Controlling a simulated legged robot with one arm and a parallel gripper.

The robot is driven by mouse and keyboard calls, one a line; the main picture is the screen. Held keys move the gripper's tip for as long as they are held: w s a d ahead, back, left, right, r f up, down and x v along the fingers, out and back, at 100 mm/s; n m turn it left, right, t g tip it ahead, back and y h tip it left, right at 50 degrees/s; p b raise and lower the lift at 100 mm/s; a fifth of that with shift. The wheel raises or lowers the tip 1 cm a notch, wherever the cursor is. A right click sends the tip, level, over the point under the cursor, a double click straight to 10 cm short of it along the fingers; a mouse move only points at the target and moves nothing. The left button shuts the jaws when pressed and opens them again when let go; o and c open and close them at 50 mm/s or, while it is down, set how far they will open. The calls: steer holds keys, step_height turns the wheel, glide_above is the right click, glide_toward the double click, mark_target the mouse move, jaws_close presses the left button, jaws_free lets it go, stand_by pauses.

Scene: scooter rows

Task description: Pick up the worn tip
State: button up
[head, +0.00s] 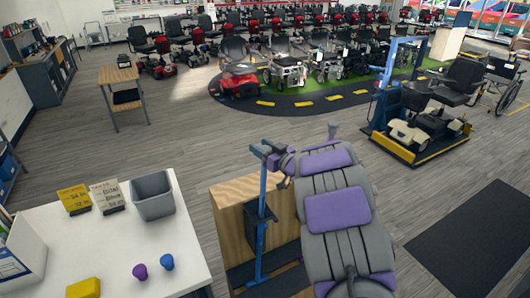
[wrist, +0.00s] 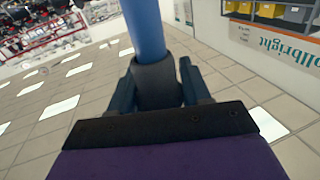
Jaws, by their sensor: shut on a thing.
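In the wrist view, the worn tip (wrist: 158,88) is a dark grey, rounded collar on the end of a blue shaft (wrist: 146,30). My gripper (wrist: 158,76) is shut on it, with one dark blue finger on each side. The shaft still sits in the tip and runs up out of the picture. In the head view, my gripper (head: 276,158) is at the top of a blue upright (head: 262,215) beside a wooden panel. The tip itself is too small to make out there.
A white table (head: 115,245) at lower left bears a purple tip (head: 140,271), a blue tip (head: 167,262), a yellow block (head: 83,288), a grey bin (head: 153,196) and price signs (head: 90,197). A scooter (head: 415,130) on a platform stands right.

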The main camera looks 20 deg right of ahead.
mark_target(262, 146)
steer(key=c, duration=0.3)
steer(key=shift+r, duration=0.45)
step_height(262, 146, up, 3)
steer(key=shift+r+p, duration=0.1)
steer(key=shift+p, duration=0.35)
steer(key=s+a, duration=0.2)
steer(key=s, duration=0.5)
steer(key=s+a, duration=0.2)
steer(key=s, duration=0.6)
steer(key=shift+s+a+r, duration=0.2)
steer(key=shift+a+r, duration=0.05)
steer(key=shift+r, duration=0.2)
